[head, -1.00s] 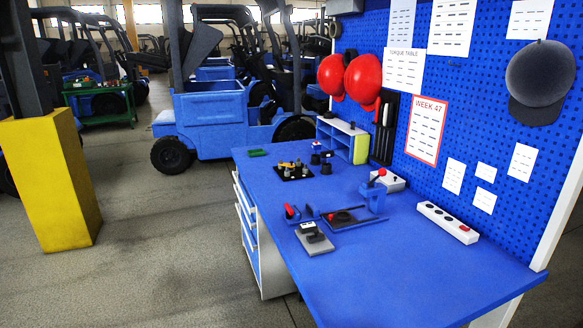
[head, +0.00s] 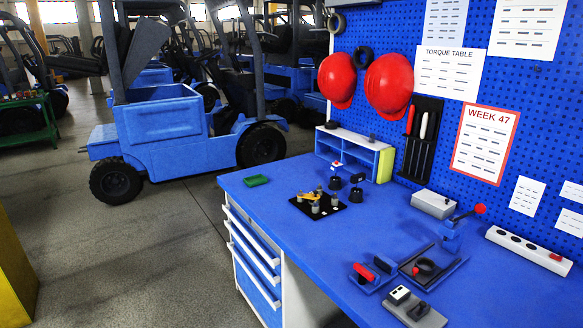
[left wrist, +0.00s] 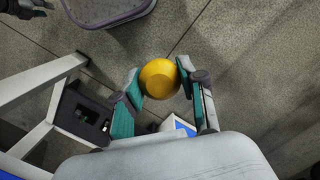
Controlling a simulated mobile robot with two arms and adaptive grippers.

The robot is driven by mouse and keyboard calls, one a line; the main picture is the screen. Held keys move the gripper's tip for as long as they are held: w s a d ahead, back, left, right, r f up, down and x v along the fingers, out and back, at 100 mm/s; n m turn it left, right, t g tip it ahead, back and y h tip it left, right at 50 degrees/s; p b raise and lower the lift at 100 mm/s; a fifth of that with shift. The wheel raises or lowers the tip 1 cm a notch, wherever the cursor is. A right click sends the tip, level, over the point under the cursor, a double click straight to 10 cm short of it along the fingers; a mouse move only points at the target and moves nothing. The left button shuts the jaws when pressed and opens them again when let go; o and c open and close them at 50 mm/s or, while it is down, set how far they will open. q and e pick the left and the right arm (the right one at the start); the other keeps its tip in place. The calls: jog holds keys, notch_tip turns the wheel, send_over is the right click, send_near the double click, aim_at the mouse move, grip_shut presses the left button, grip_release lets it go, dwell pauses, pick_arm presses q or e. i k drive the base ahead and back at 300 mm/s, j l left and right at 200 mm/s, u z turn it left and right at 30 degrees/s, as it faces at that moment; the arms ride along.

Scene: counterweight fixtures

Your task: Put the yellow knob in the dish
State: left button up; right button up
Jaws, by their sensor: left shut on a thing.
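My left gripper (left wrist: 160,82) has teal finger pads and is shut on the yellow knob (left wrist: 160,79), a smooth round ball shape, in the left wrist view. The floor shows beyond the knob. Neither gripper shows in the head view. A small green dish (head: 256,180) lies on the blue bench (head: 285,235) near its far left edge, and it looks empty. A dark gripper-like part, apparently my right gripper (left wrist: 28,8), is cut off at the top left corner of the left wrist view; its jaw state is unclear.
Black cups (head: 356,194), a grey box (head: 433,203), a red-handled fixture (head: 365,273) and a power strip (head: 528,250) stand on the bench. Its left front area is bare.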

aim_at(255, 180)
jog(key=i+j+z, duration=0.1)
jog(key=i+j, duration=0.25)
jog(key=i+j+z, duration=0.1)
jog(key=i+j, duration=0.2)
jog(key=i+j+z, duration=0.1)
jog(key=i+j, duration=0.2)
jog(key=j, duration=0.15)
jog(key=i+j+z, duration=0.1)
jog(key=i+j, duration=0.15)
jog(key=j, duration=0.2)
jog(key=i+j+z, duration=0.1)
jog(key=i+j, duration=0.2)
jog(key=j, duration=0.15)
